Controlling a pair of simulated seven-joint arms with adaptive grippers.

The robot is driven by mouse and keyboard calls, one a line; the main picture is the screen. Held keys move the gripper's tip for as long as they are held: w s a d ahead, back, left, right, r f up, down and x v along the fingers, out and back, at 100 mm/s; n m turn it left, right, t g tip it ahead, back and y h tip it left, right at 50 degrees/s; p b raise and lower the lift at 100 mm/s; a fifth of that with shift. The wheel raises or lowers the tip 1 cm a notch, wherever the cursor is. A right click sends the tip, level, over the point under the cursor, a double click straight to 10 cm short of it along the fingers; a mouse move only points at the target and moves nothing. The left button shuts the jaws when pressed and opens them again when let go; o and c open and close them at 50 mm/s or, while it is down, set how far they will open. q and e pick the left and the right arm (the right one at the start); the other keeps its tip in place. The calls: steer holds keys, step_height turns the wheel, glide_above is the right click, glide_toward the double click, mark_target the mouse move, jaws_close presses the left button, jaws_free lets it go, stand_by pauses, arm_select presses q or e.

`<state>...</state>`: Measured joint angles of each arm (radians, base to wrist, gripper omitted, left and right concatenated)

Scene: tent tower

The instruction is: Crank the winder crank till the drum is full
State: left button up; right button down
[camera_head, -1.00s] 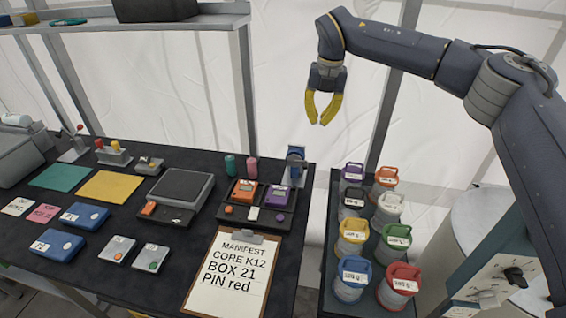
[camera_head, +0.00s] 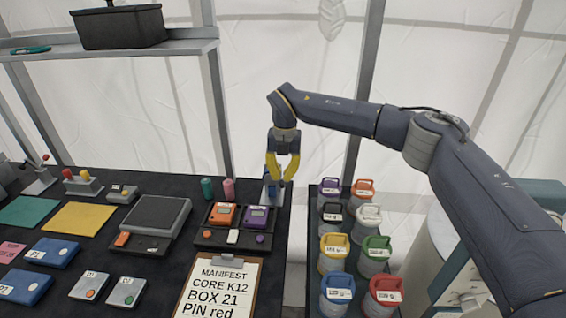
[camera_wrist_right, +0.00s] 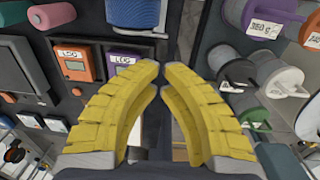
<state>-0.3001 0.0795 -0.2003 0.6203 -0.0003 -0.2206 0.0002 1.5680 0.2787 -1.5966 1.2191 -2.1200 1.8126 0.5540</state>
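The winder is a small grey metal stand (camera_head: 271,192) with a blue part at its top, at the right rear corner of the dark table. My right gripper (camera_head: 281,178) has yellow curved fingers pointing down over it and hiding most of it; the crank and how full the drum is cannot be made out. The yellow fingers also show in the right wrist view (camera_wrist_right: 163,68), with a gap between their tips and nothing visibly clamped there. Whether they touch the winder is unclear. My left gripper is not in view.
Left of the winder are an orange device (camera_head: 222,215) and a purple device (camera_head: 257,217) in a dark holder, with green and pink cylinders (camera_head: 229,188) behind. A clipboard (camera_head: 222,290) lies in front. Several lidded canisters (camera_head: 333,252) stand close on the right.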

mark_target(274, 183)
steer(key=shift+a+f, duration=0.1)
steer(key=shift+f, duration=1.35)
steer(key=shift+a+f, duration=0.1)
steer(key=shift+a, duration=0.05)
